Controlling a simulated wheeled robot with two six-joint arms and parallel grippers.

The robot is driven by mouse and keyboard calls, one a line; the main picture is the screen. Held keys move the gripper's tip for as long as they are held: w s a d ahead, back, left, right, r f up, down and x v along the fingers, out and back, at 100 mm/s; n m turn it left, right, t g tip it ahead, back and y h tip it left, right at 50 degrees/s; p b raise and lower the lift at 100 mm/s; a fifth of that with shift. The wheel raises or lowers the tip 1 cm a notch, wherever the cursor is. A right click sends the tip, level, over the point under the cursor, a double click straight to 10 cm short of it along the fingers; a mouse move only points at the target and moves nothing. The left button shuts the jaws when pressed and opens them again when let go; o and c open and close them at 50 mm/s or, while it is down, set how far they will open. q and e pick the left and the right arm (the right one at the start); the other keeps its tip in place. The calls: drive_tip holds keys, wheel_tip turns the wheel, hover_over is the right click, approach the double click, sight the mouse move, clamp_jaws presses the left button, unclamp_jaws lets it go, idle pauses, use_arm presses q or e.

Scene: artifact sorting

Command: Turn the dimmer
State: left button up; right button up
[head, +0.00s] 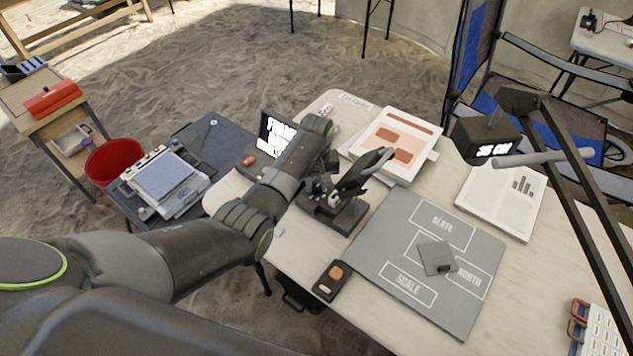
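A small black box with an orange round part (336,272) and a pale part below it lies at the table's near edge; it looks like the dimmer, though nothing labels it so. My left arm reaches in from the left over the table. My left gripper (325,172) is at its end, up and left of the box and apart from it, beside a dark stand-like device (345,213). Its fingers blend with this device, so I cannot tell if they are open or shut. My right gripper is not in view.
A grey mat (386,242) with labelled outlines holds a grey piece (437,257). A dark lamp-like frame (575,150) crosses the right side. Papers (500,202) lie behind the mat. A red bucket (114,163) and a side table stand at left.

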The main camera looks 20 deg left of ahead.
use_arm(q)
drive_tip(key=shift+c, duration=0.6)
drive_tip(key=shift+r+m+p, duration=0.15)
drive_tip(key=shift+m+p, duration=1.35)
drive_tip(key=shift+m, duration=0.4)
drive_tip(key=shift+m+p, duration=0.55)
drive_tip(key=shift+m, duration=0.65)
drive_tip(key=shift+w+m+p, duration=0.1)
drive_tip(key=shift+m+p, duration=0.3)
drive_tip(key=shift+m, duration=0.8)
drive_tip(key=o, duration=1)
